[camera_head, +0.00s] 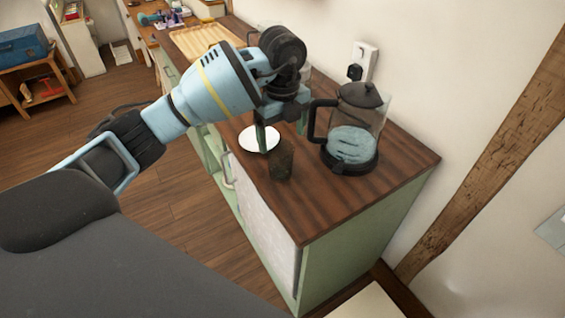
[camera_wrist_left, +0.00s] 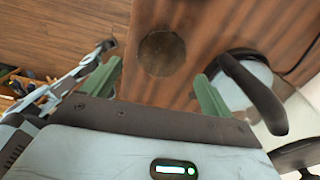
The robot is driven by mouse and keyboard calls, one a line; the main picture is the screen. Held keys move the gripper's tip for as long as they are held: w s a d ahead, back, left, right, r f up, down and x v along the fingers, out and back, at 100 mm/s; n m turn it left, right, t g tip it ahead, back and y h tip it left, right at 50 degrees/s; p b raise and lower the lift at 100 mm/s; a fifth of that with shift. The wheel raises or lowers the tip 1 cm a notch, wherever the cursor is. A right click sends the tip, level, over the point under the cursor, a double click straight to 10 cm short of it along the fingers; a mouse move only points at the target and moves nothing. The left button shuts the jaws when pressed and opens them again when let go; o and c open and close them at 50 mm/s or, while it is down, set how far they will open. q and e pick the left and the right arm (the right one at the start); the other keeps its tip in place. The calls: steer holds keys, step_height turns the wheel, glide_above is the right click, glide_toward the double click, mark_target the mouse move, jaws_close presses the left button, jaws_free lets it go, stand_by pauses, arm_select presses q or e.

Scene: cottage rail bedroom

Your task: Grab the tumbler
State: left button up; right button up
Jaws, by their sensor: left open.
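The tumbler (camera_head: 281,160) looks like a small dark brown, see-through cup. It stands on the wooden counter top (camera_head: 330,205) near the counter's front side. My left gripper (camera_head: 282,130) is open and empty, with its green fingers pointing down just behind and above the tumbler. In the left wrist view the tumbler (camera_wrist_left: 162,53) shows as a dark round shape beyond the gap between the open fingers of my left gripper (camera_wrist_left: 157,76), not between them. My right gripper is not in view.
A coffee pot with a black handle (camera_head: 352,140) stands close to the right of my left gripper; its handle also shows in the wrist view (camera_wrist_left: 255,92). A white round plate (camera_head: 259,139) lies to the left. The counter's near end is clear.

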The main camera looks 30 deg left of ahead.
mark_target(280, 143)
arm_select(q)
steer(key=shift+w+a+f, duration=0.1)
steer(key=shift+a+f, duration=0.05)
steer(key=shift+f, duration=1.1)
steer(key=shift+w+a+f, duration=0.1)
steer(key=shift+f, duration=1.15)
steer(key=shift+w+a+f, duration=0.1)
steer(key=shift+a+f, duration=0.05)
steer(key=shift+f, duration=1.1)
steer(key=shift+s, duration=0.1)
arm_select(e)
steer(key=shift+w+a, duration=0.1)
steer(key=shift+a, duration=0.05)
arm_select(q)
steer(key=shift+c, duration=0.5)
steer(key=c, duration=1.1)
steer(key=shift+r, duration=0.15)
